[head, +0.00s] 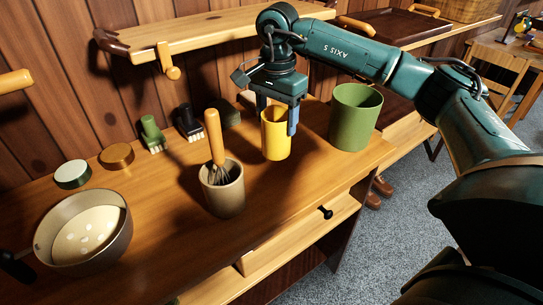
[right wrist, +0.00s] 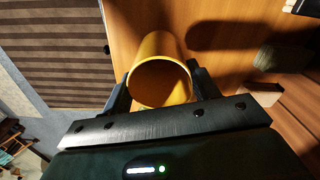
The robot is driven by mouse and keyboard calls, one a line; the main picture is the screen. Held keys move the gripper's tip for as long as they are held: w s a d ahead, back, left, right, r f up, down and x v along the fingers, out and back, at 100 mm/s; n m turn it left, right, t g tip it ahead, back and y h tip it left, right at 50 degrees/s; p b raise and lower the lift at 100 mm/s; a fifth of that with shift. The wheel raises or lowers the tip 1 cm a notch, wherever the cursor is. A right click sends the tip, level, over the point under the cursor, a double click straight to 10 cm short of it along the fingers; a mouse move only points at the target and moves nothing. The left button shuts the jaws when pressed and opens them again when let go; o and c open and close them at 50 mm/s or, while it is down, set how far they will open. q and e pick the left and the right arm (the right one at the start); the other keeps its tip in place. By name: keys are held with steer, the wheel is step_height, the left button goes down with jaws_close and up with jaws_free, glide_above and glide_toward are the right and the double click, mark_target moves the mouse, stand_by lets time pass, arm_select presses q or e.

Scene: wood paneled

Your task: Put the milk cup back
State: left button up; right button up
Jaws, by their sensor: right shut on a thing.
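A yellow cup (head: 276,140) is upright over the wooden counter (head: 285,190), between the whisk cup and a larger green cup. My right gripper (head: 277,118) comes down from above and is shut on the yellow cup, one finger on each side. In the right wrist view the yellow cup (right wrist: 160,75) sits between the fingers, and its open mouth faces the camera. I cannot tell whether its base touches the counter. My left gripper is not in view.
The green cup (head: 355,117) stands close on the right. A cup (head: 222,194) with a whisk (head: 215,140) stands on the left. A bowl (head: 84,232), two lidded jars and brushes are farther left. A wooden shelf (head: 215,33) hangs above. The counter's front middle is clear.

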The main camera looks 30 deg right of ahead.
mark_target(277, 147)
steer(key=f, duration=0.3)
steer(key=shift+s+f, duration=0.2)
steer(key=shift+f, duration=0.2)
steer(key=shift+f+p, duration=0.35)
steer(key=shift+f, duration=1.75)
steer(key=o, duration=1.7)
steer(key=shift+c, duration=0.2)
step_height(277, 147, up, 12)
steer(key=shift+r+b, duration=0.15)
steer(key=shift+b, duration=0.55)
